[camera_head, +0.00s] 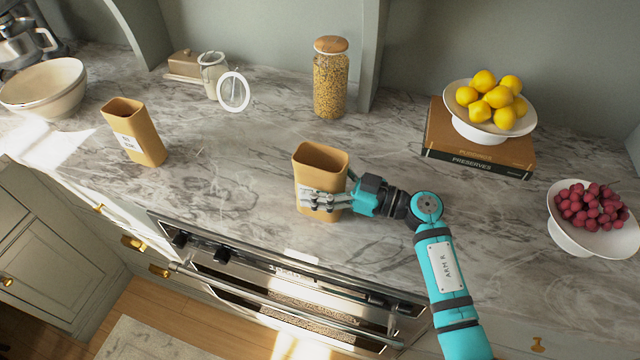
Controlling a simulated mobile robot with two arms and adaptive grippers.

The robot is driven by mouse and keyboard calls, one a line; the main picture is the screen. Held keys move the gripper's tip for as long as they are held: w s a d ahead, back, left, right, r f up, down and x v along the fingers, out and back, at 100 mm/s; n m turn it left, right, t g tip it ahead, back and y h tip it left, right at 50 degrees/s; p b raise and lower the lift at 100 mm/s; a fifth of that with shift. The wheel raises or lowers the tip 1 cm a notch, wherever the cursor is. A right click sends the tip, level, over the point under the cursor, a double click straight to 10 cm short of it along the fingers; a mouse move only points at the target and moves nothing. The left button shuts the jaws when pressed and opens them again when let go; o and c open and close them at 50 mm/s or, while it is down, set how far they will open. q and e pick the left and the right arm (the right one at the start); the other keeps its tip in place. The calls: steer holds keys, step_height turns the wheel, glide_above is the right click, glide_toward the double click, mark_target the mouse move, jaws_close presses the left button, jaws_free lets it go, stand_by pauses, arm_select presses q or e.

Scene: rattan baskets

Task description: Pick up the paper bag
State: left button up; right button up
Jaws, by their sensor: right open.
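Two open-topped tan paper bags stand on the marble counter. One paper bag (320,160) is upright near the middle, close to the counter's front edge. My right gripper (318,198) reaches it from the right. Its fingers lie across the front of this bag and around its right side, low on the body. The jaws are open, and I cannot tell whether they touch the bag. The other paper bag (143,137), with a white label, stands farther left, apart from my arm. My left gripper is not in view.
A pasta jar (330,82) stands behind the middle bag. To the right are books (475,148) under a bowl of lemons (489,132), and a bowl of red fruit (573,237). A mixing bowl (45,90) is far left. The marble between the bags (230,165) is clear.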

steer(key=c, duration=1.3)
steer(key=shift+c, duration=0.2)
